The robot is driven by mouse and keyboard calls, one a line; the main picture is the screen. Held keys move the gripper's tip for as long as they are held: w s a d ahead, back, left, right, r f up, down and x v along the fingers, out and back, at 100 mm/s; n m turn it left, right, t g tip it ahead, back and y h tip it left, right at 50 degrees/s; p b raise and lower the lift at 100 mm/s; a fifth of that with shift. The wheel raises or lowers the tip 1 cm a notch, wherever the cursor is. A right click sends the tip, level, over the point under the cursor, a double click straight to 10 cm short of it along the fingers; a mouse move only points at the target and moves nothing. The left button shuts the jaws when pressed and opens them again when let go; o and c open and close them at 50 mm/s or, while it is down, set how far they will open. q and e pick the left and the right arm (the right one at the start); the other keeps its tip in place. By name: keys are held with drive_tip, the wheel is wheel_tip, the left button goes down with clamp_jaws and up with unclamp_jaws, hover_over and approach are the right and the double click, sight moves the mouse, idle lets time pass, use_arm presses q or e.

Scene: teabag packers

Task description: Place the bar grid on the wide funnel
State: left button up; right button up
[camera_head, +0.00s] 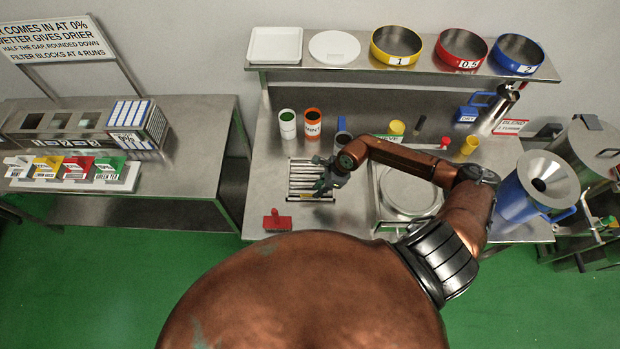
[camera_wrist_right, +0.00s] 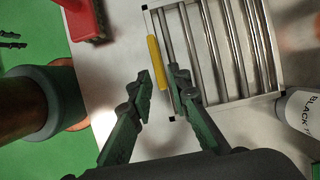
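The bar grid (camera_head: 297,177), a frame of parallel metal bars, lies flat on the steel table. In the right wrist view the grid (camera_wrist_right: 212,55) shows a yellow grip (camera_wrist_right: 155,62) along one edge. My right gripper (camera_head: 325,183) is over the grid's right side in the head view. In the wrist view the right gripper (camera_wrist_right: 158,74) has its fingers apart, one on each side of the yellow grip's near end; contact is not clear. The wide funnel (camera_head: 549,176) is a grey cone on a blue body at the table's right end. My left gripper is out of view.
A red brush (camera_head: 277,221) lies near the front edge. A round plate on a scale (camera_head: 408,190) lies between grid and funnel. A shelf with coloured bowls (camera_head: 397,46) runs along the back.

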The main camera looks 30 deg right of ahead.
sight(311, 195)
drive_tip(key=shift+w+a+f+p, duration=0.2)
drive_tip(key=shift+a+f+p, duration=0.15)
drive_tip(key=shift+a+f, duration=0.25)
drive_tip(key=p+x, duration=0.1)
drive_tip(key=x, duration=0.2)
drive_tip(key=shift+w+a+f, duration=0.1)
drive_tip(key=shift+a+f, duration=0.15)
drive_tip(key=shift+f, duration=0.4)
drive_tip(key=shift+c, duration=0.5)
drive_tip(key=c, duration=0.3)
clamp_jaws()
drive_tip(key=shift+w+r, duration=0.1)
